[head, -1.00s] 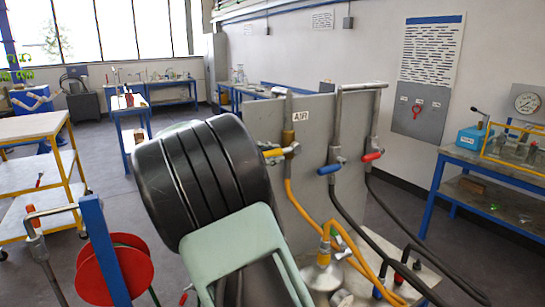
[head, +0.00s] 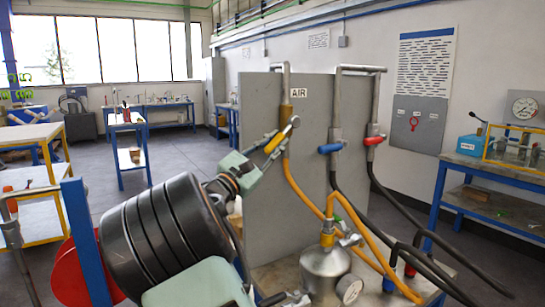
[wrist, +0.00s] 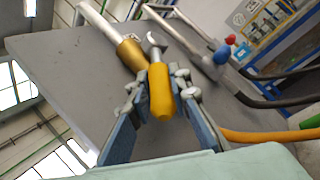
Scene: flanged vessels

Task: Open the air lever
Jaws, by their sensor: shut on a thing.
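The air lever (head: 275,143) has a yellow handle and sits on a brass valve (head: 285,111) beside the AIR label (head: 298,93) on a grey panel. The handle slants down and left from the valve, at an angle to its pipe. My gripper (head: 268,141) is shut on the handle. In the wrist view the yellow handle (wrist: 161,92) lies between the two fingers of my gripper (wrist: 160,88), its rounded end toward the camera. Part of the handle is hidden by the fingers.
A blue lever (head: 331,147) and a red lever (head: 374,140) sit on the pipes to the right. A yellow hose (head: 293,180) hangs below the air valve. A metal vessel (head: 326,270) with a gauge stands in front of the panel (head: 262,210).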

